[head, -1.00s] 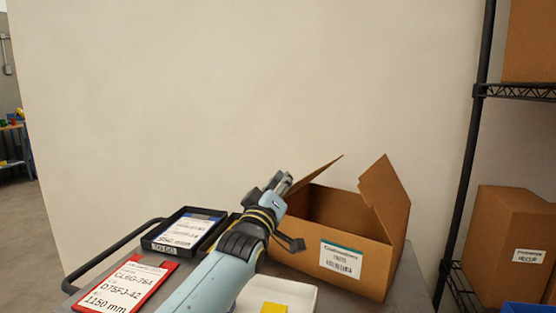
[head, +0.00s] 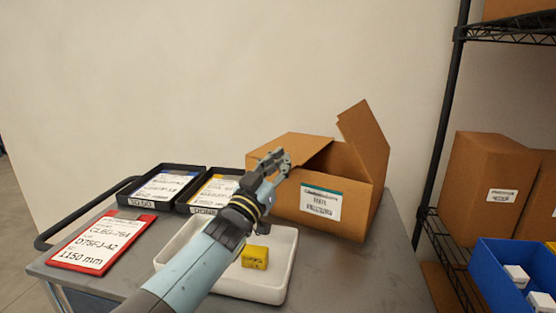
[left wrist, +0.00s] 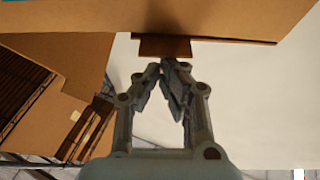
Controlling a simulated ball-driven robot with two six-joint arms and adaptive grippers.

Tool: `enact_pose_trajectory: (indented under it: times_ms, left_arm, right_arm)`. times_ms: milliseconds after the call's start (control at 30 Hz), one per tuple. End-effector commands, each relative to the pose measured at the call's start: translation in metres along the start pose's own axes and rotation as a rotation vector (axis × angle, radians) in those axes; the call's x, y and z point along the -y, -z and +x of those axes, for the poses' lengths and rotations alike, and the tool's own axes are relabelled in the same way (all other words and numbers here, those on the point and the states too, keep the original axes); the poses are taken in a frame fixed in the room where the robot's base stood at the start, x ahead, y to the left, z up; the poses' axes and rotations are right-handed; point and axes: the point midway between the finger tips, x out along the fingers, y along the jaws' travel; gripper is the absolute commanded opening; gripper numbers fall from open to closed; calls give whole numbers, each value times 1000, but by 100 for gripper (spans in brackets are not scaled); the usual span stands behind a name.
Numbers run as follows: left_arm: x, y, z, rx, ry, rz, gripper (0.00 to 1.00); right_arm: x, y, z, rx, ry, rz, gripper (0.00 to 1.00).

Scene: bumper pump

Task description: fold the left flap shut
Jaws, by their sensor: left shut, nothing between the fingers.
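The cardboard box (head: 352,213) stands open on the grey cart, with a white and green label on its front. Its left flap (head: 303,144) lies low over the left part of the opening, close to level; I cannot tell whether it is fully flat. The right flap (head: 364,140) stands up and leans outward. My left gripper (head: 279,158) is shut and empty, at the left flap's front left side; contact is unclear. In the left wrist view the shut fingertips (left wrist: 168,64) point at brown cardboard (left wrist: 162,45). My right gripper is not in view.
A white tray (head: 283,284) with a yellow block (head: 255,257) sits under my left arm. Two black trays (head: 163,185) and a red-framed card (head: 103,242) lie to the left. A shelf post (head: 441,130) and blue bin (head: 490,270) stand right.

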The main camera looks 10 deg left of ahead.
Motion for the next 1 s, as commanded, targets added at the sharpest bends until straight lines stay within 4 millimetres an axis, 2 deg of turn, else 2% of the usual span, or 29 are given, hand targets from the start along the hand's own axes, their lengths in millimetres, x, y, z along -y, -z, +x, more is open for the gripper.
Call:
enact_pose_trajectory:
  times_ms: [667, 833, 1000]
  left_arm:
    - [-1, -4, -1, 2, -11, 32, 0]
    - [2, 11, 6, 0, -9, 34, 0]
    - [8, 43, 22, -2, -1, 37, 0]
  right_arm:
    - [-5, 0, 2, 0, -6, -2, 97]
    - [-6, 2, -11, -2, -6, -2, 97]
    - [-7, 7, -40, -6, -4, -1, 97]
